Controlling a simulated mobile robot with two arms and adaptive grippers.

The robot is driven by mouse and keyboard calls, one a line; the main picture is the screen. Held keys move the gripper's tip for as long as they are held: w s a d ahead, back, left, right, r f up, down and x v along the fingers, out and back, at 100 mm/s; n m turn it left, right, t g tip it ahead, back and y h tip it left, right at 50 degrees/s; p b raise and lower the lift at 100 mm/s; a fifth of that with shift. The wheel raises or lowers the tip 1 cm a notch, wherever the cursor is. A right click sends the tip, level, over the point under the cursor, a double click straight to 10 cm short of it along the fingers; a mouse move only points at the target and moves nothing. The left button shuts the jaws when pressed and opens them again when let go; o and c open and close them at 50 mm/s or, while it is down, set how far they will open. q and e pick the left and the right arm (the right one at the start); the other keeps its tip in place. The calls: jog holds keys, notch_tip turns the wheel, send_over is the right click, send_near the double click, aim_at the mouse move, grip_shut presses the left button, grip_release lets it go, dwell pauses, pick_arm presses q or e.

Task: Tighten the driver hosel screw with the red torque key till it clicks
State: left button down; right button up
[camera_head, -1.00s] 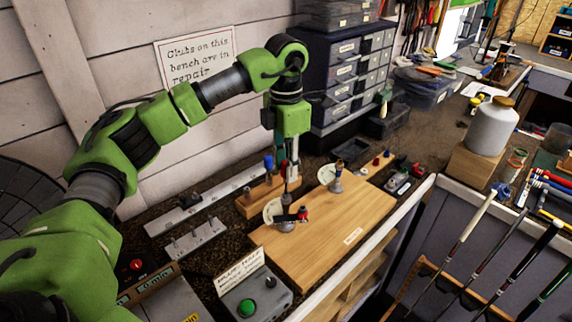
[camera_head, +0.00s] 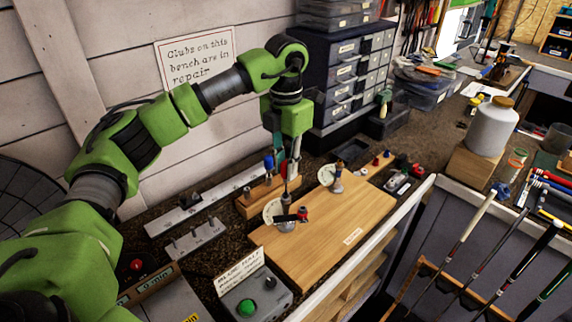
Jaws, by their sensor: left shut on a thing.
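My left gripper (camera_head: 289,178) points down over the left part of the wooden board. It is shut on a thin upright tool, with a sliver of red beside the fingers that looks like the red torque key (camera_head: 282,167). Below it is a silver stand (camera_head: 285,225) with a black bar, a red knob (camera_head: 303,214) and a round white disc (camera_head: 273,211). The tool's lower end comes down close to this stand; I cannot tell if it touches. The driver head and hosel screw are too small to make out. My right gripper is not in view.
A wooden block (camera_head: 254,202) holds a blue-handled tool (camera_head: 268,163). A second white disc on a brass-coloured stand (camera_head: 337,186) is on the board (camera_head: 330,240). A grey box with a green button (camera_head: 247,307) stands in front. Drawers (camera_head: 345,80) stand behind; clubs lean at right.

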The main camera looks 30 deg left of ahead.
pick_arm(q)
jog(key=m, duration=0.4)
jog(key=shift+m, duration=0.3)
jog(key=m, duration=0.3)
jog(key=shift+m, duration=1.3)
jog(key=shift+m, duration=0.9)
jog(key=m, duration=0.4)
jog(key=shift+f, duration=0.1)
